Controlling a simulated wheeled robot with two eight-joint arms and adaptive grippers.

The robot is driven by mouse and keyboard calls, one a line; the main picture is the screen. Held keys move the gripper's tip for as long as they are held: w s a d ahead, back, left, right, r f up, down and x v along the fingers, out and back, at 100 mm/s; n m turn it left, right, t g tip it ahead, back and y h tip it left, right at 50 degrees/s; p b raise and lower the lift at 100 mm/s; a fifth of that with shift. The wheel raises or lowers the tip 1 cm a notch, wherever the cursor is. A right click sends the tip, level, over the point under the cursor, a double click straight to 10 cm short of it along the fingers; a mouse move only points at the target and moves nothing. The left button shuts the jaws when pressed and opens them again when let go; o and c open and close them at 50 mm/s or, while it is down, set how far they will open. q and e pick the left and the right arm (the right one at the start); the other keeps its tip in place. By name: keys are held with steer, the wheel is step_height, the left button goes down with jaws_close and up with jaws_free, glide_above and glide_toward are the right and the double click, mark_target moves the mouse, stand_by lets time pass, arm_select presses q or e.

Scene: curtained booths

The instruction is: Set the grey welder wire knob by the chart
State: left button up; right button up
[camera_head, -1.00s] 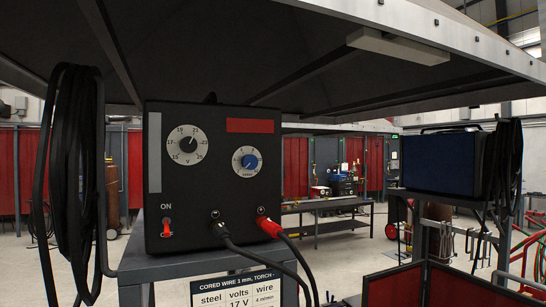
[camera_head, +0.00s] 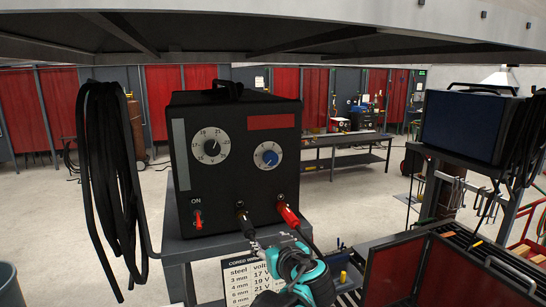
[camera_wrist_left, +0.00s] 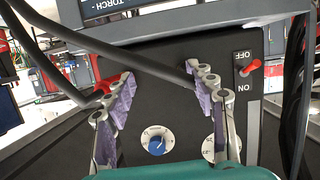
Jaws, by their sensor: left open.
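The dark welder (camera_head: 235,185) stands on a grey stand. Its front has a black-centred volts dial (camera_head: 210,146) with its pointer towards the upper right, and a smaller dial with a blue wire knob (camera_head: 269,157). My left gripper (camera_head: 275,243) is open, below the wire knob and in front of the cable sockets. In the left wrist view, which is upside down, the blue knob (camera_wrist_left: 157,146) shows between the open fingers (camera_wrist_left: 160,85), apart from them. The chart (camera_head: 242,278) hangs below the welder; its right side is hidden behind my left gripper. My right gripper is out of view.
A black cable coil (camera_head: 110,180) hangs left of the welder. A red plug (camera_head: 288,215) and a black plug (camera_head: 245,223) with cables stick out below the knobs, close to my gripper. A canopy hangs above.

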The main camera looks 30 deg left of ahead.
mark_target(272, 160)
arm_select(q)
steer(key=w+r+n+t+y+p, duration=0.1)
steer(key=w+r+y+p, duration=0.15)
steer(key=r, duration=0.65)
steer(key=w+r+n+t+y+p, duration=0.15)
steer(key=w+r+p, duration=0.25)
steer(key=r, duration=0.5)
steer(key=shift+g+h, duration=0.25)
steer(key=shift+h, duration=0.25)
steer(key=x, duration=0.2)
steer(key=p+x, duration=0.1)
steer(key=x, duration=0.4)
steer(key=shift+w+a+f+p, duration=0.25)
steer(key=shift+p, duration=0.05)
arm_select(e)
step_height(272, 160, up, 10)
arm_select(q)
steer(key=shift+s, duration=0.1)
steer(key=c, duration=1.2)
